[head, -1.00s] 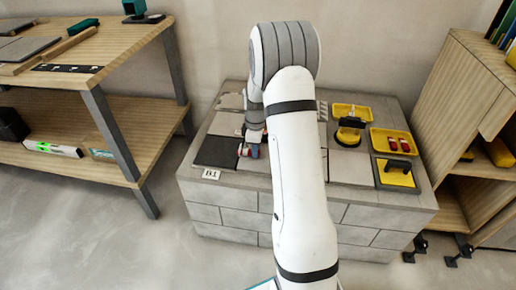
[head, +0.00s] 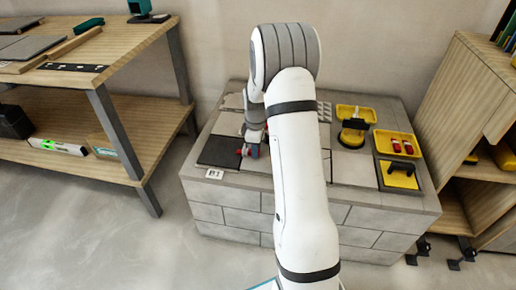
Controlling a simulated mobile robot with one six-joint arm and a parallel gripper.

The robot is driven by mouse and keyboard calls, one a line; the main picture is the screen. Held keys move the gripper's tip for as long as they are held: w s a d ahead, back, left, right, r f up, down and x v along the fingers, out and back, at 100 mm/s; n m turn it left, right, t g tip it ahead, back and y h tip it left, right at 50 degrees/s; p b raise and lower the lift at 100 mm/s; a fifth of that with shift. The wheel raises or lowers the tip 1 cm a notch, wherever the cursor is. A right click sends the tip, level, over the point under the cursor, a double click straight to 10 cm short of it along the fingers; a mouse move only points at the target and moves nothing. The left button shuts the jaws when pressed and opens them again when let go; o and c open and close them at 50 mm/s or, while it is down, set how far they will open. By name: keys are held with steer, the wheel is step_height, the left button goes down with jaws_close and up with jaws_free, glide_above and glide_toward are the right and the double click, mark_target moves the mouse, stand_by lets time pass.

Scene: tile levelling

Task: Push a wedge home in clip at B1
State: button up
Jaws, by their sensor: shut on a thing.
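My gripper (head: 253,148) is low over the tiled top of the block, just right of a dark tile (head: 219,151). Red shows at its fingertips, likely a wedge (head: 240,152), at the dark tile's right edge. The clip there is too small and too covered by the gripper to make out, so I cannot tell how deep the wedge sits. A white label marked B1 (head: 214,174) lies at the front edge, below the dark tile. My arm hides the middle of the block's top.
A yellow tray (head: 388,151) with red wedges stands at the right, near a yellow-and-black suction cup (head: 352,133) and a black-handled yellow tool (head: 399,175). Another yellow tray (head: 357,114) is behind. A wooden bench (head: 110,55) stands left, a wooden shelf (head: 455,100) right.

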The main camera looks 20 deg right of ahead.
steer(key=shift+w+a, duration=0.3)
steer(key=shift+a, duration=0.1)
stand_by(0.8)
steer(key=o, duration=0.9)
steer(key=shift+o, duration=0.2)
step_height(320, 180, up, 8)
steer(key=p, duration=0.3)
steer(key=shift+s+r, duration=0.1)
steer(key=shift+r, duration=0.05)
steer(key=s+a+r+m+t+p, duration=0.1)
steer(key=s+a+r+m+p, duration=0.2)
steer(key=s+r+p, duration=0.65)
steer(key=s+a+r+m+p, duration=0.25)
steer(key=r+p, duration=0.25)
steer(key=r, duration=1)
steer(key=s+a+r+m+t+p, duration=0.15)
steer(key=s+a+r+p, duration=0.25)
steer(key=s+r+p, duration=0.55)
steer(key=s+a+r+m+p, duration=0.2)
steer(key=s+r+m+p, duration=0.2)
steer(key=s+r, duration=0.3)
steer(key=p+v, duration=0.1)
steer(key=v, duration=0.1)
steer(key=shift+a+r, duration=0.15)
steer(key=shift+r, duration=0.25)
